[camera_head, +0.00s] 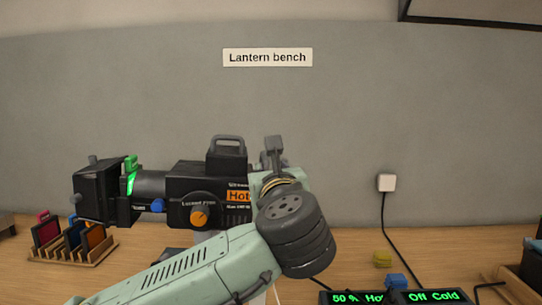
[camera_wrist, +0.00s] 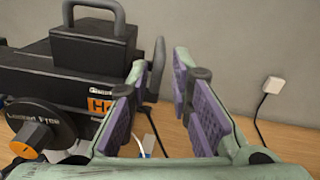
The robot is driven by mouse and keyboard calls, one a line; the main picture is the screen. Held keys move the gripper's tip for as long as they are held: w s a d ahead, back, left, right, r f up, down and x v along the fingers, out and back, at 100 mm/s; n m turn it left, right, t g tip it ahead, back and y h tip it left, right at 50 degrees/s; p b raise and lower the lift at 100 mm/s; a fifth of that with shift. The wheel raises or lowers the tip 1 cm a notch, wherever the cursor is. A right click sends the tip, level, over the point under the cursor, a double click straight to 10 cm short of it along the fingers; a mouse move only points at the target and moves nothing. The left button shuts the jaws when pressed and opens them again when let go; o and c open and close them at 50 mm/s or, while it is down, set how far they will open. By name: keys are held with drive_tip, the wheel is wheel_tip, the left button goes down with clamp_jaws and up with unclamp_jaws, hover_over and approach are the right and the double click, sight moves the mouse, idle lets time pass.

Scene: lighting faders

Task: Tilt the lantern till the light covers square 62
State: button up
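My gripper (camera_wrist: 162,85) is open, with purple-padded fingers; the handle shows between the fingertips, nearer the left one. Contact cannot be told. In the head view my arm hides the lantern's rear. Square 62 and any light patch are not in view.
A wooden rack (camera_head: 85,248) with coloured filter frames stands at left. At right are a display (camera_head: 395,297) reading "50 % Ho" and "Off Cold", a blue block (camera_head: 397,281) and a yellow block (camera_head: 382,258). A white wall plug (camera_head: 386,182) has a hanging cable.

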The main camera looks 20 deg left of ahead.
sight(266, 160)
drive_tip(key=p+x, duration=0.2)
drive_tip(key=x, duration=0.7)
drive_tip(key=shift+p, duration=0.35)
drive_tip(key=shift+c, duration=0.4)
clamp_jaws()
